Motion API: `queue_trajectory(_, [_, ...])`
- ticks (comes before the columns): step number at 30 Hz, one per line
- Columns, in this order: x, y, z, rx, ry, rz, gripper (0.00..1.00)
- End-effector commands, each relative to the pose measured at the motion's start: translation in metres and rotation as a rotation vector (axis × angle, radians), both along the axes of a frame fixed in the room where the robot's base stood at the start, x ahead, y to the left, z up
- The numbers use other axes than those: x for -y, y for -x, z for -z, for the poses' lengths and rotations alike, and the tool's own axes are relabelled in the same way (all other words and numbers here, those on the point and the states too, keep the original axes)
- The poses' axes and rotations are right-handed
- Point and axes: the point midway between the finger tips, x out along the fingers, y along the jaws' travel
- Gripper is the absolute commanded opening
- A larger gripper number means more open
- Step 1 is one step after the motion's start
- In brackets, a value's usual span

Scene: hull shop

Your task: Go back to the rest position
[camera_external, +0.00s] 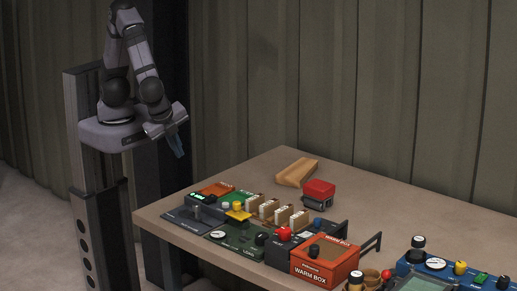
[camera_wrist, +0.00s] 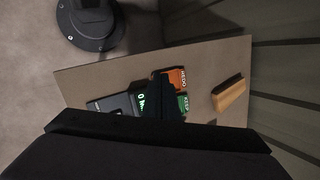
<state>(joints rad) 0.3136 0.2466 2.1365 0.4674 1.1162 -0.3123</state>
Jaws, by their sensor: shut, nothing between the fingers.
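My gripper (camera_external: 178,146) is shut and empty. In the external view it hangs at the left, close to my base and column, above and outside the table's left end. In the wrist view the fingers (camera_wrist: 162,98) show as a dark shape in front of the panel with the orange and green plates. The arm is folded up and nothing is held.
A table (camera_external: 366,199) bears a control panel (camera_external: 238,236), an orange warm box (camera_external: 325,262), a red-topped block (camera_external: 318,191), a wooden block (camera_external: 296,172) and a blue panel (camera_external: 449,266). The wooden block also shows in the wrist view (camera_wrist: 229,97). The table's back right is clear.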

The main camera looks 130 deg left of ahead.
Motion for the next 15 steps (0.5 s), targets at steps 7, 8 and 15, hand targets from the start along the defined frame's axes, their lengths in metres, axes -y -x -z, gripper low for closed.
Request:
queue_trajectory(7, [0.005,0.050,-0.067,0.085,0.303,-0.166,0.00])
queue_trajectory(8, [0.006,0.053,-0.071,0.101,0.329,-0.183,0.00])
queue_trajectory(15, [0.012,0.067,-0.093,0.198,0.449,-0.270,0.00])
